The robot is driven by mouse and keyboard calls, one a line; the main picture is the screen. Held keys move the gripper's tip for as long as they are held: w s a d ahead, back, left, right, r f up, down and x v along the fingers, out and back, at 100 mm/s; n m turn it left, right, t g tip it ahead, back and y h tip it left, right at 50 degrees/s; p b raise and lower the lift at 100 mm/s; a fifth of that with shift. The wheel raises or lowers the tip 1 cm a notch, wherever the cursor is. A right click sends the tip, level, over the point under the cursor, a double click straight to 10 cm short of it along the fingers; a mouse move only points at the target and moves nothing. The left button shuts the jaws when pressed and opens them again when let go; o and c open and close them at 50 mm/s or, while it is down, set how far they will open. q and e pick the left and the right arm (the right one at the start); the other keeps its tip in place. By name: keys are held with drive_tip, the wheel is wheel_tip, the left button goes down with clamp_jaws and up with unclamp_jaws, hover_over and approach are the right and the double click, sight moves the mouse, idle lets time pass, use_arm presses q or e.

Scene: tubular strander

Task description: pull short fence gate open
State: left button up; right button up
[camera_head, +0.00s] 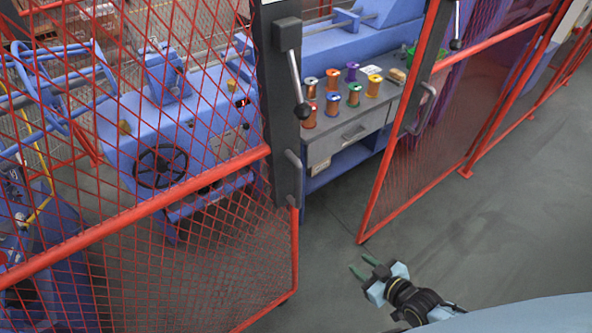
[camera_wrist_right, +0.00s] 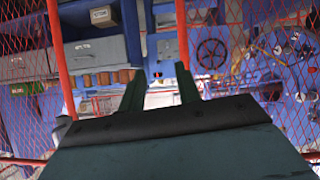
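Two red mesh fence leaves stand with a gap between them. I cannot tell which is the short gate. My right gripper (camera_head: 362,266) is low, in front of the gap, near the right leaf's lower corner. Its green fingers are apart and empty, also in the right wrist view (camera_wrist_right: 160,75). My left gripper is not in view.
Behind the gap stands a grey drawer bench (camera_head: 350,125) with several coloured spools. A blue machine (camera_head: 190,135) with a black handwheel (camera_head: 160,166) is behind the left leaf. Grey floor (camera_head: 520,180) is clear at the right.

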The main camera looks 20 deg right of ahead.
drive_tip(key=w+a+r+n+t+y+p, duration=0.1)
drive_tip(key=w+a+r+y, duration=0.1)
drive_tip(key=r, duration=0.5)
drive_tip(key=w+a+r+t+y, duration=0.1)
drive_tip(key=a+r+t, duration=0.1)
drive_tip(key=r, duration=0.5)
drive_tip(key=t+y+p, duration=0.1)
drive_tip(key=y, duration=0.1)
approach(301, 184)
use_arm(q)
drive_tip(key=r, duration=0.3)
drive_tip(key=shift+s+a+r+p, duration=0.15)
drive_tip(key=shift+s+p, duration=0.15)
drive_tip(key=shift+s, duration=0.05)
use_arm(e)
drive_tip(key=x, duration=1.1)
drive_tip(key=shift+s+d, duration=0.1)
clamp_jaws()
